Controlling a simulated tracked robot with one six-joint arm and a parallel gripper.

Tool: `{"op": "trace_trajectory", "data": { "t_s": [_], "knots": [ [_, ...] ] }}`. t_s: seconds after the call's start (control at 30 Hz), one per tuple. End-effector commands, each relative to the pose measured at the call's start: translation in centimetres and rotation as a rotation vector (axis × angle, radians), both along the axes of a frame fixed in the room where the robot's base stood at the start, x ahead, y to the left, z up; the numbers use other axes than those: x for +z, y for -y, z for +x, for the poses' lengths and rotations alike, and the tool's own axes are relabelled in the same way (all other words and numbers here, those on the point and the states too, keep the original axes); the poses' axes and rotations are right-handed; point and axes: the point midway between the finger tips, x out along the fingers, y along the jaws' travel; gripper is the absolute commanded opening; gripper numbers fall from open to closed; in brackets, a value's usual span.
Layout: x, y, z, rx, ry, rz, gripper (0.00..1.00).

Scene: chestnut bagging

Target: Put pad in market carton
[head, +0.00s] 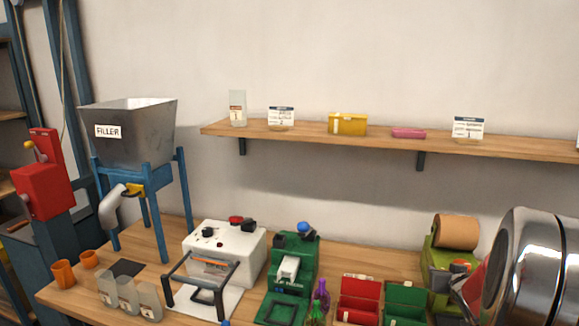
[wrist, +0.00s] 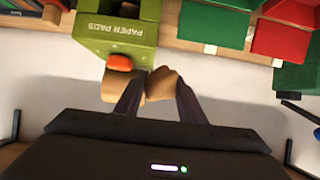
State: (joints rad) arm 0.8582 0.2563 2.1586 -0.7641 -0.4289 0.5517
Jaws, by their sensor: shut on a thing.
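A brown paper pad (wrist: 160,86) shows in the wrist view at the tips of my gripper (wrist: 150,82). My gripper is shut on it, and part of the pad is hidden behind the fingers. The green paper-pad dispenser (wrist: 115,32), lettered PAPER PADS, with an orange knob, is just beyond the fingertips. In the head view the dispenser (head: 440,262) carries a brown roll, and my shiny arm covers the right edge. A red open box (head: 360,288) and a green open box (head: 406,292) stand left of it. I cannot tell which thing is the market carton.
On the bench are a green press (head: 290,265), a white sealing machine (head: 222,245), clear bags (head: 128,292) and orange cups (head: 64,273). The steel filler (head: 128,135) stands at the left. A wall shelf (head: 380,141) holds cards and a yellow box (head: 348,124).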

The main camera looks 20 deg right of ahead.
Motion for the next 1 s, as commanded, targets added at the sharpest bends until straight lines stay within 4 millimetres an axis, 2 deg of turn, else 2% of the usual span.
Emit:
{"op": "trace_trajectory", "data": {
  "t_s": [0.03, 0.1, 0.43, 0.7, 1.0],
  "knots": [
    [-0.1, -1.5, 1.0, 0.015, 0.0, 0.002, 0.15],
    [-0.3, -3.3, 2.1, 0.031, 0.001, 0.001, 0.15],
    [-1.2, -11.9, 6.4, 0.113, 0.0, 0.0, 0.15],
    [-1.9, -19.3, 8.9, 0.186, -0.001, 0.001, 0.15],
    [-2.4, -27.6, 10.7, 0.276, 0.0, 0.0, 0.15]
  ]
}}
